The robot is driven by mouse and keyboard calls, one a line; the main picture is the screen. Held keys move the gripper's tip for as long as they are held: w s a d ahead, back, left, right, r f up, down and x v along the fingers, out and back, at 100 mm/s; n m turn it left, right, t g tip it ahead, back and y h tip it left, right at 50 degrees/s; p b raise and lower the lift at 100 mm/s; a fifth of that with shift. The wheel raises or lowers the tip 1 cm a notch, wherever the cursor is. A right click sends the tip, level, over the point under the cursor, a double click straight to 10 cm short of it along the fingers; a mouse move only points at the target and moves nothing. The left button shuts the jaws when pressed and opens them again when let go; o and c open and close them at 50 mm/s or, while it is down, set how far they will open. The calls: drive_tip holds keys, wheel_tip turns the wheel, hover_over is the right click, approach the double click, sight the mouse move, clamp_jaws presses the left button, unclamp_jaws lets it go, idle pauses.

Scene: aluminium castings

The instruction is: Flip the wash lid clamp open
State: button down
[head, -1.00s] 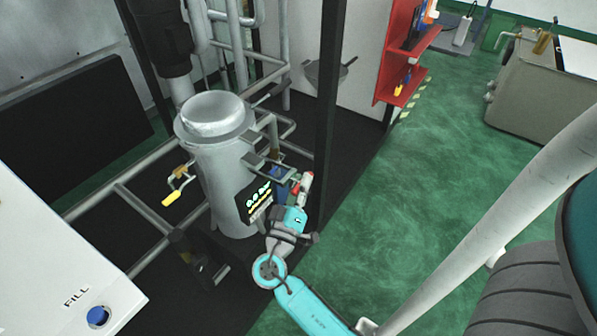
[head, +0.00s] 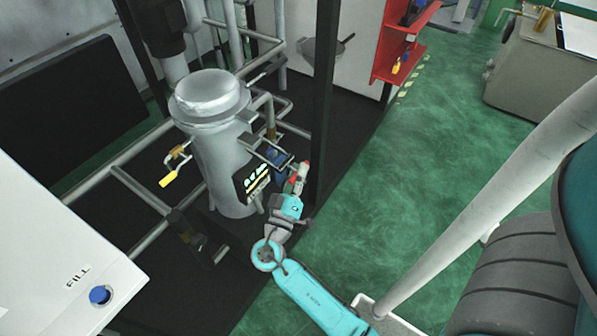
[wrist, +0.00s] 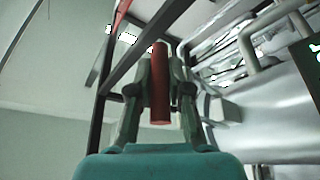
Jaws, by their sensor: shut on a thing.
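The wash vessel (head: 222,150) is a grey upright cylinder with a pale round lid (head: 207,92) that lies flat on top. My gripper (head: 299,175) is at the vessel's right side, below lid height. In the wrist view my gripper (wrist: 159,90) is shut on a red bar-shaped handle (wrist: 160,60), which stands upright between the two fingers. I take this as the clamp handle. In the head view only a small bit of red shows at the fingers. How the handle joins the clamp is hidden.
A dark post (head: 326,110) stands just right of my gripper. Grey pipes (head: 262,85) run behind the vessel. A yellow-handled valve (head: 172,172) is at its left. A white panel with a blue FILL button (head: 100,295) is at lower left. Green floor at right is open.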

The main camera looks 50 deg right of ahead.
drive_tip(key=shift+f, duration=0.2)
drive_tip(key=c, duration=1.4)
unclamp_jaws()
drive_tip(key=shift+o, duration=0.2)
drive_tip(key=v, duration=1.2)
drive_tip(key=shift+r, duration=0.1)
